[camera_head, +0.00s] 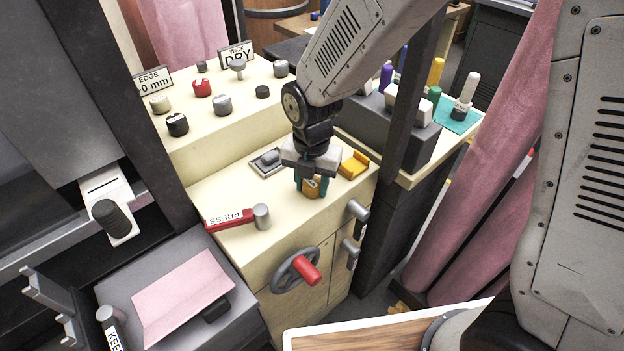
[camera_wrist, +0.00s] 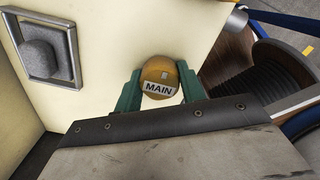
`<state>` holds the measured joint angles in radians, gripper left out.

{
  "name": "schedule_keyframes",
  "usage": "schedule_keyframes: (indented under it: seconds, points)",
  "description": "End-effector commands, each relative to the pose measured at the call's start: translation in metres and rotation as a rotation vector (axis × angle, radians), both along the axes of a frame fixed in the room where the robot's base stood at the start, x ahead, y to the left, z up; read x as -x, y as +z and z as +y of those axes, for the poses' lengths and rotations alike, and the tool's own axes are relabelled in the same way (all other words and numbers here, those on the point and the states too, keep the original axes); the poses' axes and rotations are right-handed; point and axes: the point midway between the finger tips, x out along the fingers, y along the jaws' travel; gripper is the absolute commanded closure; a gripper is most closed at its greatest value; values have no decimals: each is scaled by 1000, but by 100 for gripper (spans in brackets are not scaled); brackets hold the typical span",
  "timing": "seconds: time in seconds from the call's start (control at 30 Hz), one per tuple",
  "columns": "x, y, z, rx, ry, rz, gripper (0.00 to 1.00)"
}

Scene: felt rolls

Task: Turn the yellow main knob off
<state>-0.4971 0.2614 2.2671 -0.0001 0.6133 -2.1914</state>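The yellow main knob (camera_wrist: 158,70) is a round orange-yellow knob with a white MAIN label and a small pale mark above it. It sits on the cream panel. In the head view the knob (camera_head: 312,188) is partly hidden by my gripper (camera_head: 311,184). My gripper points down at it from above, with its green fingertips on either side of the knob. In the wrist view my gripper (camera_wrist: 159,88) has one finger left and one right, close along the knob's sides. I cannot tell whether they press on it.
A grey rocker switch (camera_head: 268,160) is left of my gripper and a yellow bracket-shaped part (camera_head: 354,165) is right. A red PRESS lever (camera_head: 232,218) lies front left. A red-handled wheel (camera_head: 297,270) is on the front face. Several knobs stand on the raised step behind.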

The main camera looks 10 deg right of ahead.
Motion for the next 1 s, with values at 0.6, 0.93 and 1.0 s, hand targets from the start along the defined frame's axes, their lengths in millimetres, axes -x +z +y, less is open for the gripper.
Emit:
schedule_keyframes:
  seconds: [0.6,0.93,1.0]
  points:
    - [0,0,0,0,632,0,92]
    - [0,-1,0,0,789,0,92]
    - [0,-1,0,0,788,0,92]
